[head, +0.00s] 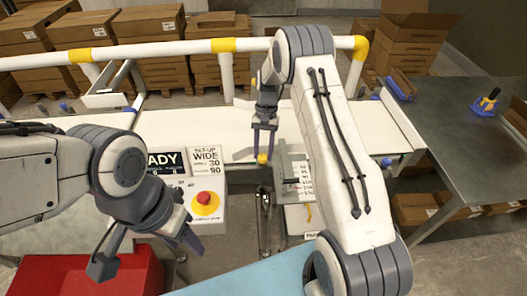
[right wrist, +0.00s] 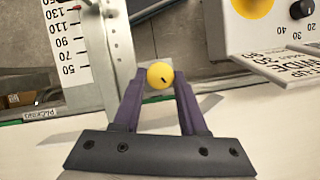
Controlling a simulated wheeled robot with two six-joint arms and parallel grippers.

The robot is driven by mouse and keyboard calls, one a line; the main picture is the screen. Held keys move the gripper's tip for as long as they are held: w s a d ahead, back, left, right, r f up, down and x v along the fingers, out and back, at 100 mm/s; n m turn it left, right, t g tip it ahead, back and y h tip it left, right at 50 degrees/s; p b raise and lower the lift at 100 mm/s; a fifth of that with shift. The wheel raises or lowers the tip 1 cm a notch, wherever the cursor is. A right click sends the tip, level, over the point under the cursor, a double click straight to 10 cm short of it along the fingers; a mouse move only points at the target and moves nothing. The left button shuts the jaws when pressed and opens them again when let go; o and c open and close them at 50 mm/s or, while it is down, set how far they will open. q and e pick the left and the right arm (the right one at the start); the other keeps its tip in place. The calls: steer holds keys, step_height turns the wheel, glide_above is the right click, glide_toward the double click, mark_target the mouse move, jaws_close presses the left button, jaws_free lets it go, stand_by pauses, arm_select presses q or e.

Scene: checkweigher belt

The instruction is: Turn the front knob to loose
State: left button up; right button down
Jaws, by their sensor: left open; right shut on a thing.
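The front knob (right wrist: 160,75) is small, round and yellow with a short dark mark on its face. It sits between the purple fingertips of my right gripper (right wrist: 158,88), which is shut on it. In the head view the yellow knob (head: 262,159) shows just under the tips of my right gripper (head: 264,150), at the belt's near edge beside the grey guide bracket. No "loose" label is readable. My left gripper (head: 145,252) is open and empty, low at the left, near the red box and control box.
A numbered scale (right wrist: 72,45) lies beside the bracket (right wrist: 118,50). The white belt (head: 190,125) is bare behind.

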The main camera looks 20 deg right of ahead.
steer(key=shift+c, duration=2.2)
jaws_free()
steer(key=shift+r, duration=0.1)
steer(key=shift+w+d+r, duration=0.1)
steer(key=shift+w+r, duration=0.1)
steer(key=shift+r, duration=0.1)
steer(key=b+v, duration=0.2)
steer(key=v, duration=0.7)
steer(key=shift+r+b, duration=0.3)
